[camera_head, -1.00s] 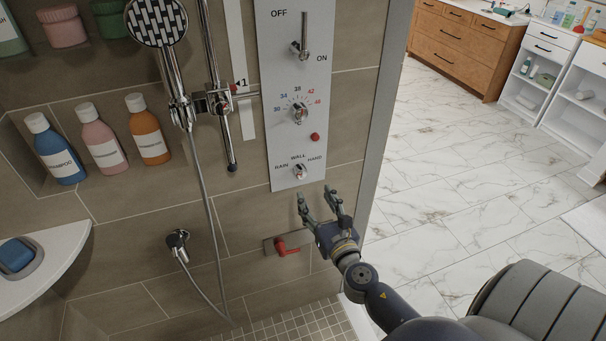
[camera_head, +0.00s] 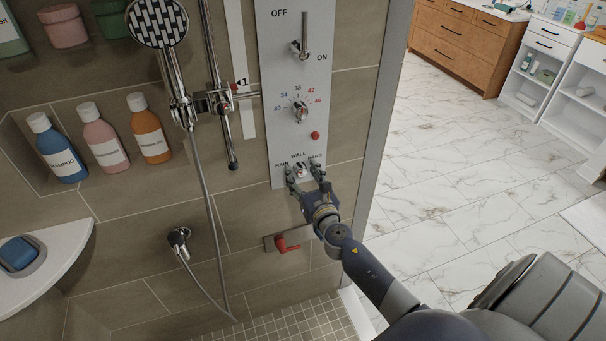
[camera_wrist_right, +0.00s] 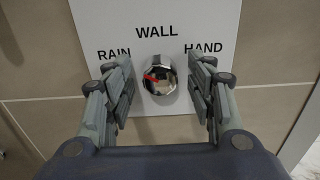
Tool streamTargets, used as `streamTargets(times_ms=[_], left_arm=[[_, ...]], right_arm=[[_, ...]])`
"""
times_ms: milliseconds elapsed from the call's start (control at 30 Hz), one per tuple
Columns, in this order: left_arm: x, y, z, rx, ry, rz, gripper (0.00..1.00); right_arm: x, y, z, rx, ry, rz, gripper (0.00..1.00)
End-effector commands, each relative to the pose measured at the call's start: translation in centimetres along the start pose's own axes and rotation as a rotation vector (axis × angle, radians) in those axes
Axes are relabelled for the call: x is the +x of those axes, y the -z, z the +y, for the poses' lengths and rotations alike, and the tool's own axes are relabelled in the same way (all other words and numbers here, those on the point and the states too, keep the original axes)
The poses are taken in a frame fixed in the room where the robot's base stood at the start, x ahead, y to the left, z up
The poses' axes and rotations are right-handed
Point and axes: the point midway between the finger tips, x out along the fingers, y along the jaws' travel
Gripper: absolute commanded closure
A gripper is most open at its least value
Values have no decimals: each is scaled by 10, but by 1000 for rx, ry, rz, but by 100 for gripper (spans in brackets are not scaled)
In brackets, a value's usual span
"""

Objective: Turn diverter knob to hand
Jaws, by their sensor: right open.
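The diverter knob (camera_head: 300,168) is a small chrome knob low on the white control panel (camera_head: 284,135), between the labels RAIN, WALL and HAND. In the right wrist view the knob (camera_wrist_right: 158,78) has a red pointer that points left and slightly up, towards the RAIN side. My right gripper (camera_head: 306,178) is open, just below and around the knob in the head view. In the right wrist view its fingers (camera_wrist_right: 160,92) stand on both sides of the knob, with a gap on each side. My left gripper is not in view.
Above the knob are the temperature dial (camera_head: 300,112), a red button (camera_head: 315,135) and the ON/OFF lever (camera_head: 300,48). The shower hose (camera_head: 205,190) hangs to the left. Bottles (camera_head: 150,130) stand in a niche.

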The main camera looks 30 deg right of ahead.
Motion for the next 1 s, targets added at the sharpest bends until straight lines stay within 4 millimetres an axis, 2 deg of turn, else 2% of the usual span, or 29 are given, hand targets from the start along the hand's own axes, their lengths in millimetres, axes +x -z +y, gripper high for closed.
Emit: streamTargets(times_ms=[67,100,267,300,667,1000], left_arm=[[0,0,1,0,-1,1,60],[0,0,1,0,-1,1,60],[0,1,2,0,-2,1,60],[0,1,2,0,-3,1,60],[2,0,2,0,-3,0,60],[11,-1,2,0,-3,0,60]], right_arm=[[0,0,0,0,0,0,49],[0,0,0,0,0,0,54],[0,0,0,0,0,0,90],[0,0,0,0,0,0,94],[0,1,0,36,0,0,94],[0,2,0,254,0,0,94]])
